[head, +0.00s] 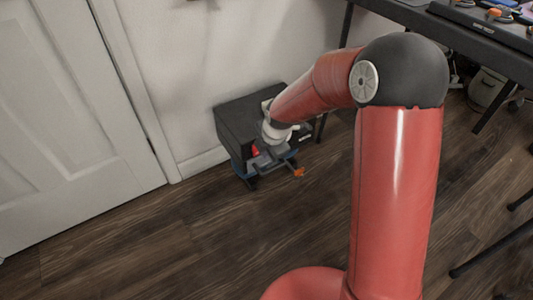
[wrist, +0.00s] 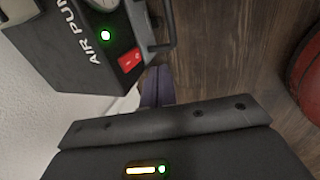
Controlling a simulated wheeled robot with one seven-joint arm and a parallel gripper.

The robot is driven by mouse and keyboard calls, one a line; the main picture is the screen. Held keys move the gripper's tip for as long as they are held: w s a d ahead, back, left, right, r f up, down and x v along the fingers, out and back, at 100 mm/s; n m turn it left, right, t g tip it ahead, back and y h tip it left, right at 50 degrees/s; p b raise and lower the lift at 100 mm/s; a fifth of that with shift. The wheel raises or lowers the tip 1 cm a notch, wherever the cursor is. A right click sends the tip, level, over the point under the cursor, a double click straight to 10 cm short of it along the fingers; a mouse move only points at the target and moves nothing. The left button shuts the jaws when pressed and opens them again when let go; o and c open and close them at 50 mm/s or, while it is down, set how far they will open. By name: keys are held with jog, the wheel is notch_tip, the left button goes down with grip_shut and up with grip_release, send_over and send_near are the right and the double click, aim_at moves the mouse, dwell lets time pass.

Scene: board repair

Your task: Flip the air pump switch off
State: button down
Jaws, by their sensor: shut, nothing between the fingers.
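The air pump (head: 237,112) is a dark box on the floor against the wall in the head view, partly hidden by my arm. In the wrist view the air pump (wrist: 52,62) fills the upper left, with its white lettering, part of a gauge and a lit green light. Its red rocker switch (wrist: 130,60) is on the front face near the lower corner. My gripper (wrist: 158,72) is shut and empty, with its dark purple fingertips just right of and below the switch in the picture. I cannot tell whether they touch the pump.
A black handle (wrist: 161,46) sticks out from the pump beside my fingertips. A white door (head: 75,120) is at the left in the head view. A dark table (head: 470,45) with small items stands at the upper right. The wooden floor (head: 200,240) in front is clear.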

jog(key=p+v, duration=0.1)
jog(key=v, duration=0.6)
jog(key=shift+d+f, duration=0.1)
jog(key=shift+d, duration=0.05)
